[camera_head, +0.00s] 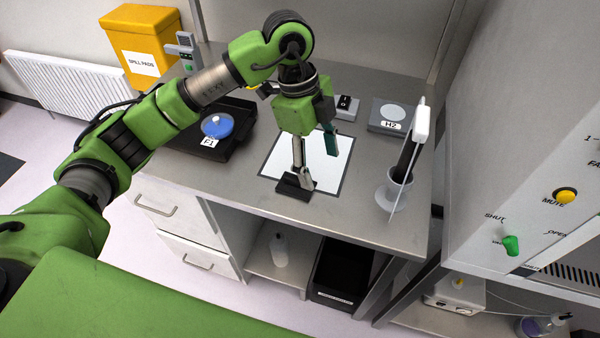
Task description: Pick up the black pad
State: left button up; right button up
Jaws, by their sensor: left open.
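A small dark block (290,187), which looks like the black pad, lies on the steel bench at the front edge of a white sheet with a dark border (278,165). My left gripper (318,163) points down over the sheet with its fingers spread apart and nothing visible between them. One finger reaches down at the block and partly covers it; I cannot tell whether they touch. The other finger, with a teal face, is farther back over the sheet. My right gripper is not in view.
A black tray (187,145) with a blue-topped round dish (217,125) is at the left. A grey holder (393,192) with a tall dark tool stands at the right. A device labelled H2 (391,115) and a switch box (346,106) are behind. A large cabinet (490,130) is at far right.

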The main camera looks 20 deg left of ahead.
pick_arm(q)
jog(key=w+a+r+n+y, duration=0.1)
jog(key=w+a+n+y, duration=0.15)
jog(key=a, duration=0.45)
jog(key=p, duration=0.2)
send_over(296, 178)
jog(key=f, duration=0.4)
jog(key=a+f, duration=0.1)
jog(key=f, duration=0.2)
jog(key=shift+s, duration=0.3)
jog(key=shift+d+f, duration=0.1)
jog(key=shift+f, duration=0.2)
jog(key=shift+w+d+f+p, duration=0.1)
jog(key=shift+d+f+p, duration=0.05)
jog(key=shift+f+p, duration=0.35)
jog(key=f, duration=0.1)
jog(key=f+p, duration=0.1)
jog(key=f, duration=0.1)
jog(key=shift+w+d+f+p, duration=0.25)
jog(key=shift+f+p, duration=0.05)
jog(key=shift+p, duration=0.05)
jog(key=shift+f, duration=0.45)
jog(key=c, duration=1.1)
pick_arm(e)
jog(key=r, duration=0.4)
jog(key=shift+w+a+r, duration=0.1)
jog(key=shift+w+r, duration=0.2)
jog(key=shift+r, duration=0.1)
